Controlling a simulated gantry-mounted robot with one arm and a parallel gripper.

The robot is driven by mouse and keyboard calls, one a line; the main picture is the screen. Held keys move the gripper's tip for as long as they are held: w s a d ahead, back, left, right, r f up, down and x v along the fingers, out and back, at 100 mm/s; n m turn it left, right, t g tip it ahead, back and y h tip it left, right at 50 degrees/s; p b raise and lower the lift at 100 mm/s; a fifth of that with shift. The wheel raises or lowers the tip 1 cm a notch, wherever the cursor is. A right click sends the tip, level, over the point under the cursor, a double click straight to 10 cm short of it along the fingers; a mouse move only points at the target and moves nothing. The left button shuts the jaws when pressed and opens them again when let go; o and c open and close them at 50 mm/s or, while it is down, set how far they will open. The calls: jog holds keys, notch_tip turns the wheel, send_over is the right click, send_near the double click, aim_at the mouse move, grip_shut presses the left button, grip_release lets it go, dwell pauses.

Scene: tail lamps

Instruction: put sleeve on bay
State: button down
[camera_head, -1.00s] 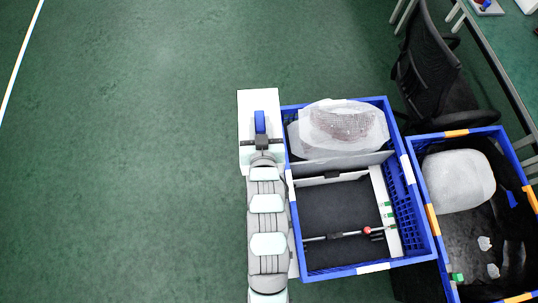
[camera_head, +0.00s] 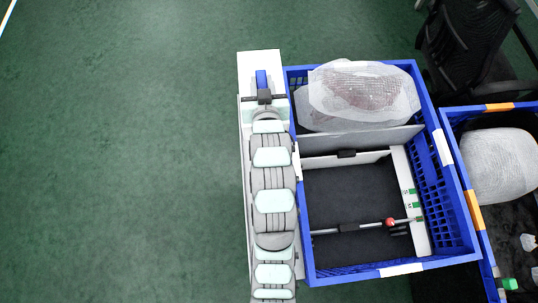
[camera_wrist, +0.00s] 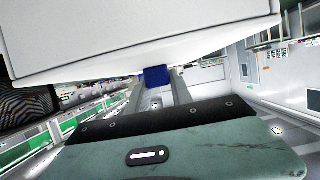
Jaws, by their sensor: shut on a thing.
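My gripper (camera_head: 264,92) is at the upper left, beside the left wall of the near blue crate and outside it. Its jaws are shut on a small blue block (camera_head: 261,78), which also shows between the fingers in the wrist view (camera_wrist: 155,76). A flat white surface (camera_head: 246,65) lies around the block; I cannot tell whether they are joined. White mesh-like sleeves (camera_head: 372,97) overlap around a brownish object in the crate's back bay. A grey divider (camera_head: 385,138) separates it from the dark-floored front bay (camera_head: 345,190). I cannot tell whether the block belongs to a sleeve.
The blue crate (camera_head: 449,200) has a rod with a red knob (camera_head: 390,222) across its front bay. A second blue crate (camera_head: 487,240) at the right holds another white wrapped piece (camera_head: 500,165). A black chair (camera_head: 470,40) stands behind. The green floor at the left is clear.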

jog(key=shift+w+f+b, duration=0.25)
jog(key=shift+f+b, duration=0.5)
jog(key=shift+f, duration=0.5)
notch_tip(320, 180, down, 19)
jog(key=b, duration=0.5)
jog(key=shift+f, duration=0.15)
jog(key=c, duration=1.1)
grip_release()
jog(key=shift+f, duration=0.1)
jog(key=shift+c, duration=0.2)
jog(key=shift+s+d+r, duration=0.1)
jog(key=shift+s+r, duration=0.3)
jog(key=shift+s, duration=0.05)
jog(key=shift+o, duration=0.5)
jog(key=p+v, duration=0.2)
jog(key=v, duration=0.4)
jog(key=shift+s, duration=0.25)
